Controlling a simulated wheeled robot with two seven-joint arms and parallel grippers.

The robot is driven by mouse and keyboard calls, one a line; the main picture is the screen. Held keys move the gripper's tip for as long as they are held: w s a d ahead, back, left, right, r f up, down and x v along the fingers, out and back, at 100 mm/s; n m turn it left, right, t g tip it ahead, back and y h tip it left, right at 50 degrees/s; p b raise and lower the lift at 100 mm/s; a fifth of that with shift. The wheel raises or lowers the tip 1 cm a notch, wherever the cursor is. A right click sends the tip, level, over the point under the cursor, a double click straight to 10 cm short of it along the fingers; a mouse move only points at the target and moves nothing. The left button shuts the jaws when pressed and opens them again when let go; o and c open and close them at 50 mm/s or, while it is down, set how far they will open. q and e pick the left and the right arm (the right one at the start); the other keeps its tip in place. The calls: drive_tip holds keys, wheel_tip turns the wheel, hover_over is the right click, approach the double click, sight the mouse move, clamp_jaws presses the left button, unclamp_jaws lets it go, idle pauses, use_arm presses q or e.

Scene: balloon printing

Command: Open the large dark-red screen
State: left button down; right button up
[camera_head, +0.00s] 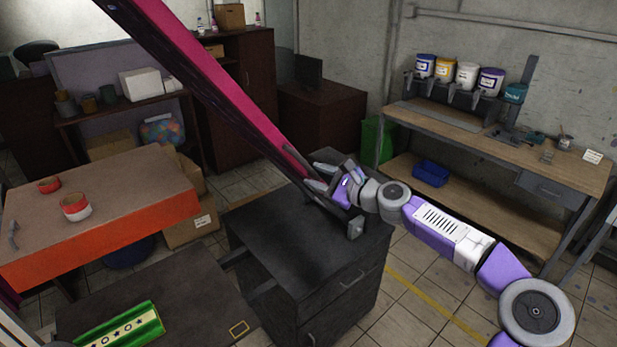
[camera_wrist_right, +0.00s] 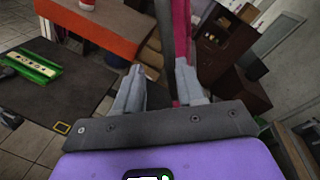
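The large dark-red screen (camera_head: 215,75) shows as a long magenta panel in a dark frame, seen nearly edge-on. It is raised at a slant, from the top left of the head view down to the black cabinet. My right gripper (camera_head: 330,188) is at the screen's lower end, near its mount. In the right wrist view, the right gripper's fingers (camera_wrist_right: 160,75) stand apart, with the screen's edge (camera_wrist_right: 181,25) running up close by the right-hand finger. Whether it touches that finger is unclear. My left gripper is not in view.
The black drawer cabinet (camera_head: 340,290) stands under the screen. A green printed screen (camera_head: 125,325) lies on a dark board at lower left. An orange-edged table (camera_head: 110,190) holds red tins. Paint buckets (camera_head: 467,75) stand on the right workbench. Tiled floor between cabinet and workbench is clear.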

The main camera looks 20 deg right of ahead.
drive_tip(key=shift+b+v, duration=0.35)
drive_tip(key=shift+v, duration=1.15)
drive_tip(key=s+a+f+n+g+b, duration=0.25)
drive_tip(key=a+f, duration=0.35)
drive_tip(key=f, duration=0.8)
drive_tip(key=s+a+f+n+g+b, duration=0.25)
drive_tip(key=a+f+n, duration=0.2)
drive_tip(key=f, duration=0.95)
drive_tip(key=s+a+f+n+g+b, duration=0.25)
drive_tip(key=a+f, duration=0.35)
drive_tip(key=f, duration=0.8)
drive_tip(key=s+a+f+n+g+h+b, duration=0.1)
drive_tip(key=s+f+n+g+h+b, duration=0.2)
drive_tip(key=s+f+n, duration=0.8)
drive_tip(key=s+f+g+b, duration=0.2)
drive_tip(key=s+f+g, duration=0.1)
drive_tip(key=s+f, duration=0.9)
drive_tip(key=shift+s+f+h+b, duration=0.25)
drive_tip(key=shift+s+h+b, duration=0.15)
drive_tip(key=shift+s, duration=0.7)
drive_tip(key=shift+g, duration=0.25)
